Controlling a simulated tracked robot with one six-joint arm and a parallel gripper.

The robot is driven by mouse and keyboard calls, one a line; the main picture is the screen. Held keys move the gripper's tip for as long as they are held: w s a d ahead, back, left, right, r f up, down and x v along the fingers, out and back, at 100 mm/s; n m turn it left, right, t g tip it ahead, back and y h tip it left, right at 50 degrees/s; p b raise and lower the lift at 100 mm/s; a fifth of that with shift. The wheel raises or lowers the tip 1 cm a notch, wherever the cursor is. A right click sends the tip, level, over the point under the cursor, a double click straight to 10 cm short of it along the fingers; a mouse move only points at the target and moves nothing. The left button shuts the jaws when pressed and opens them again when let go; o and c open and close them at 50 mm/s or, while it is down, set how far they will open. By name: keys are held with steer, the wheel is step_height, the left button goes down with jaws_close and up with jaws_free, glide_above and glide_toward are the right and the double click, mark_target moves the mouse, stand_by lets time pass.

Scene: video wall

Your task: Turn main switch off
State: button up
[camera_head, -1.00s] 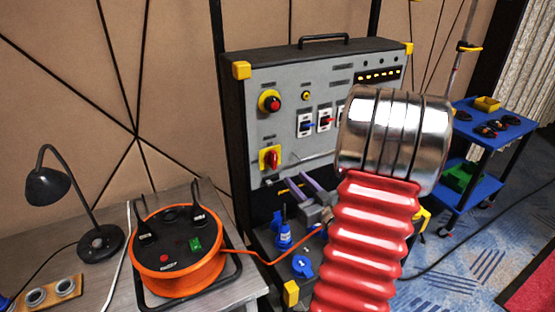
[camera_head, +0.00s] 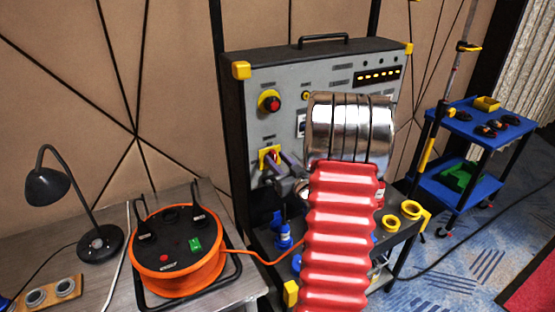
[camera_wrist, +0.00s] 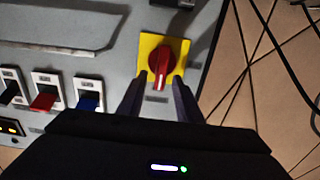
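The main switch is a red rotary knob (camera_head: 272,154) on a yellow plate, low on the left side of the grey panel. In the wrist view the red knob (camera_wrist: 161,62) faces me, its grip bar lying nearly vertical in the picture. My gripper (camera_head: 281,159) is at the switch; in the wrist view my gripper (camera_wrist: 159,82) is open, with one dark finger on each side of the knob's near end. I cannot tell whether either finger touches the knob. In the head view the fingers partly cover the switch.
A red emergency button (camera_head: 270,102) sits above the switch. Rocker switches in blue, red and black (camera_wrist: 44,101) are beside it. An orange cable reel (camera_head: 178,262) and a black lamp (camera_head: 48,185) stand on the left table. A blue trolley (camera_head: 468,190) stands at right.

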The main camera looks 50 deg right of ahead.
steer(key=shift+w+d, duration=0.1)
steer(key=shift+w, duration=0.3)
